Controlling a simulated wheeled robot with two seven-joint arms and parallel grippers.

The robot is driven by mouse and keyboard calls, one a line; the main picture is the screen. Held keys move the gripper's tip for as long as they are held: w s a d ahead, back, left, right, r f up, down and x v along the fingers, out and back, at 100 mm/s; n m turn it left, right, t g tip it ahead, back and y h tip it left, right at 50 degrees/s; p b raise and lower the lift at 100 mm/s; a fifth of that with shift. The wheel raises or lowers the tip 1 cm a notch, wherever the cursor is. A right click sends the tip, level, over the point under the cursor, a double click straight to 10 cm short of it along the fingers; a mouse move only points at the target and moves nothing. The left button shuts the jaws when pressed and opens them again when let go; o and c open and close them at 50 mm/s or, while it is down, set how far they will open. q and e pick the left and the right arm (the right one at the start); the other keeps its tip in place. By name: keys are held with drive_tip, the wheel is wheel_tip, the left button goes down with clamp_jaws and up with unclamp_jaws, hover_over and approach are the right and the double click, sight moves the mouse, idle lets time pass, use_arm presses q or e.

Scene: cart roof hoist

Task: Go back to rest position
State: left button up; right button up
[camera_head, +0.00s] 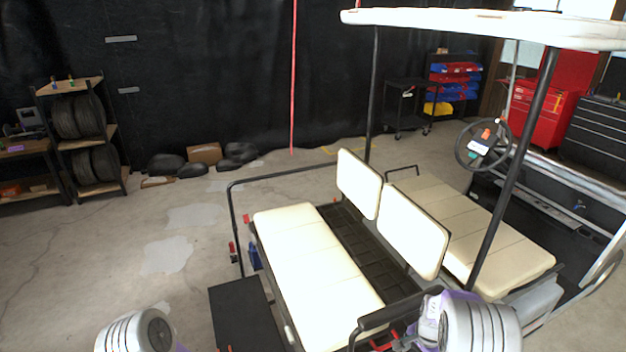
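The cart stands in front of me, with a cream rear bench (305,265), two upright backrests and a cream front seat (455,215). Its white roof (490,22) is above the seats at the top right, over black posts (515,165). I cannot tell if the roof touches every post. A rounded grey-white part of my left arm shows at the bottom left edge. A similar part of my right arm, with purple trim, shows at the bottom right, in front of the cart's side. No fingers of either gripper are visible.
A tire rack (80,135) stands at the left wall, with loose tires (167,165) and a cardboard box (205,153) beside it. A red tool chest (540,112) and a bin rack (455,80) are behind the cart. The concrete floor (100,250) left of the cart is clear.

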drive_tip(key=s+a+f+n+y+b, duration=0.1)
drive_tip(key=s+a+f+n+b, duration=0.1)
drive_tip(key=s+a+f, duration=0.35)
drive_tip(key=s+a+f+n+b, duration=0.2)
drive_tip(key=s+f+b, duration=0.1)
drive_tip(key=f, duration=0.5)
drive_tip(key=s+a+f+n+y+b, duration=0.1)
drive_tip(key=s+a+f+n+b, duration=0.1)
drive_tip(key=s+a+f, duration=0.35)
use_arm(q)
wheel_tip(320, 180, down, 11)
drive_tip(key=w+b, duration=0.1)
drive_tip(key=b, duration=0.1)
drive_tip(key=shift+w+r+b, duration=0.2)
drive_tip(key=shift+w+b, duration=0.1)
drive_tip(key=shift+w, duration=0.05)
use_arm(e)
drive_tip(key=s+a+f+n+y, duration=0.2)
drive_tip(key=s+a+f+n, duration=0.1)
drive_tip(key=s+a+n, duration=0.1)
drive_tip(key=shift+s+a+f+t, duration=0.15)
drive_tip(key=shift+s+a+t, duration=0.25)
drive_tip(key=shift+a, duration=0.6)
drive_tip(key=shift+s, duration=0.1)
